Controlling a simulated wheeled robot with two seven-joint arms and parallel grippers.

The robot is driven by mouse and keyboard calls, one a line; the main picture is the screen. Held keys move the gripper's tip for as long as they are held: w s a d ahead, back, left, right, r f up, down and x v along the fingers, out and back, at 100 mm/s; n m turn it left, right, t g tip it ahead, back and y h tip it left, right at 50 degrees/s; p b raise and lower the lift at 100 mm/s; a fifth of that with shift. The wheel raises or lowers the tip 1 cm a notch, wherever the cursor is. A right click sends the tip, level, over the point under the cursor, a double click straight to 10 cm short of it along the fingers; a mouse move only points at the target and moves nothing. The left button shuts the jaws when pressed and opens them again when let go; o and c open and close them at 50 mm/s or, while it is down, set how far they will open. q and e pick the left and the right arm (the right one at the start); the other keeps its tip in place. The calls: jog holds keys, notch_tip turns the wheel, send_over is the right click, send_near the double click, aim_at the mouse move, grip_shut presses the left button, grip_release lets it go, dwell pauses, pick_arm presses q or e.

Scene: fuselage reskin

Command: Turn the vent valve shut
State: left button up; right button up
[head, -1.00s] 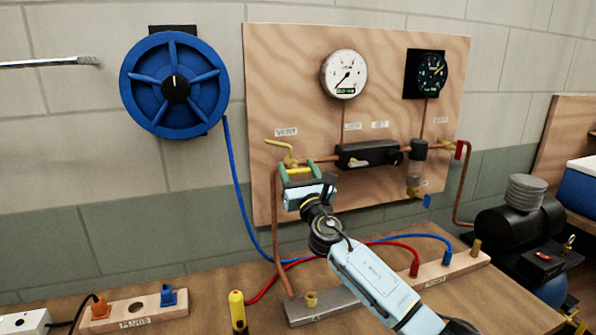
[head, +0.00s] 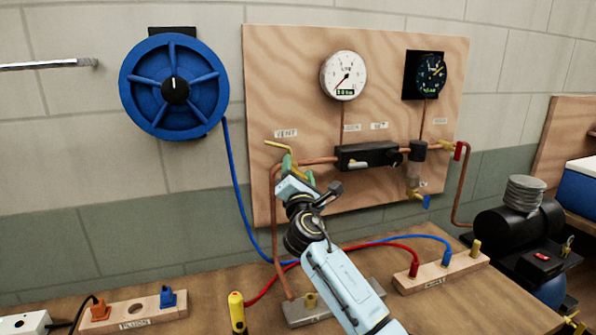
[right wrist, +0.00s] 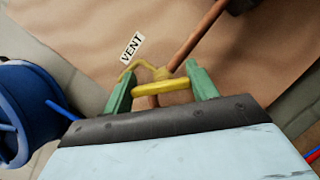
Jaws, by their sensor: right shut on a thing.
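The vent valve is yellow and sits at the left of the plywood panel, below the VENT label. Its thin yellow lever-like piece (head: 277,144) sticks out up and left in the head view. My right gripper (head: 298,171) is at the valve, its green fingers tilted. In the right wrist view the fingers (right wrist: 161,88) close on the sides of a yellow valve handle (right wrist: 150,90), with the VENT label (right wrist: 132,47) just beyond. In the head view the gripper hides most of the handle. My left gripper is not in view.
Copper pipe (head: 320,160) runs right from the valve to a black block (head: 368,156). Two gauges (head: 344,76) (head: 431,74) are above. A blue hose reel (head: 205,105) hangs at left. Red and blue hoses cross the bench (head: 210,310) below my arm. A compressor (head: 505,225) stands at right.

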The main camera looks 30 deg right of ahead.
jog(key=m+g+p, duration=0.1)
jog(key=m, duration=0.1)
jog(key=m+g, duration=0.1)
jog(key=m, duration=0.2)
jog(key=shift+m+h+p, duration=0.3)
jog(key=shift+p, duration=0.1)
jog(key=shift+f+m+g+p, duration=0.1)
jog(key=shift+m+g+p, duration=0.6)
jog(key=shift+m, duration=0.6)
jog(key=shift+f+m+g+p, duration=0.1)
jog(key=shift+m+g+p, duration=0.3)
jog(key=shift+m+p, duration=0.7)
jog(key=shift+m, duration=0.3)
jog(key=o, duration=1)
jog(key=b+v, duration=0.1)
jog(key=v, duration=1.2)
jog(key=shift+s+r, duration=0.2)
jog(key=shift+s, duration=0.05)
